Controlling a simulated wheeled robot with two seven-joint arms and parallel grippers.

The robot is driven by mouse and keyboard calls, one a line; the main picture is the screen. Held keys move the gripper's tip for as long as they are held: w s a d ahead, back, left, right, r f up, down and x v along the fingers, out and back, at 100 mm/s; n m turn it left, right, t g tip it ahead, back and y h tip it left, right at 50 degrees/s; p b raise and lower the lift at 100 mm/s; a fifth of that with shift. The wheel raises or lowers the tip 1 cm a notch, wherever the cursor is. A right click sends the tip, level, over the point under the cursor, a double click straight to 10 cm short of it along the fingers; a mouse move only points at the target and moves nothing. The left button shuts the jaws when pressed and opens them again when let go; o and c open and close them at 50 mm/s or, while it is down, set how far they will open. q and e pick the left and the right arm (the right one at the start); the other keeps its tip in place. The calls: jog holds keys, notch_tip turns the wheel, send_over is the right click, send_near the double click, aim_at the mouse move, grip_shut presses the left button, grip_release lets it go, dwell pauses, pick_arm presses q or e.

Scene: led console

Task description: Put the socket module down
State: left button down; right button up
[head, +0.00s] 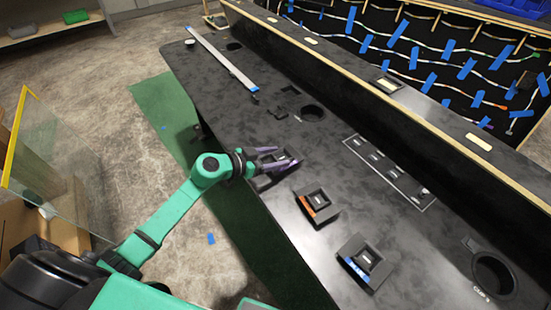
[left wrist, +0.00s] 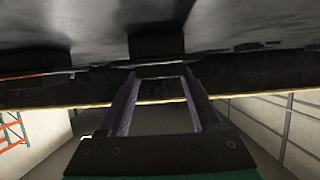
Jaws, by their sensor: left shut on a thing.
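My left gripper (head: 283,159) reaches in over the near edge of the black console top (head: 215,110). Its purple fingers are shut on a dark socket module (head: 263,182), mostly hidden by the fingers. The module is at or just above the console surface; I cannot tell whether it touches. In the left wrist view, the two fingers (left wrist: 160,76) frame the dark module (left wrist: 157,47), with the console surface at the top of the picture. My right gripper is not in view.
A black module with an orange label (head: 317,205) and one with a blue label (head: 365,262) sit on the console to the right. A outlined panel with several sockets (head: 389,172) lies beyond. A round hole (head: 312,113) and a pale bar (head: 221,58) are farther back.

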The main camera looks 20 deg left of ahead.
pick_arm(q)
jog(key=shift+c, duration=0.5)
grip_release()
jog(key=shift+f, duration=0.1)
jog(key=shift+r, duration=0.25)
jog(key=v, duration=1.2)
jog(key=shift+p, duration=0.35)
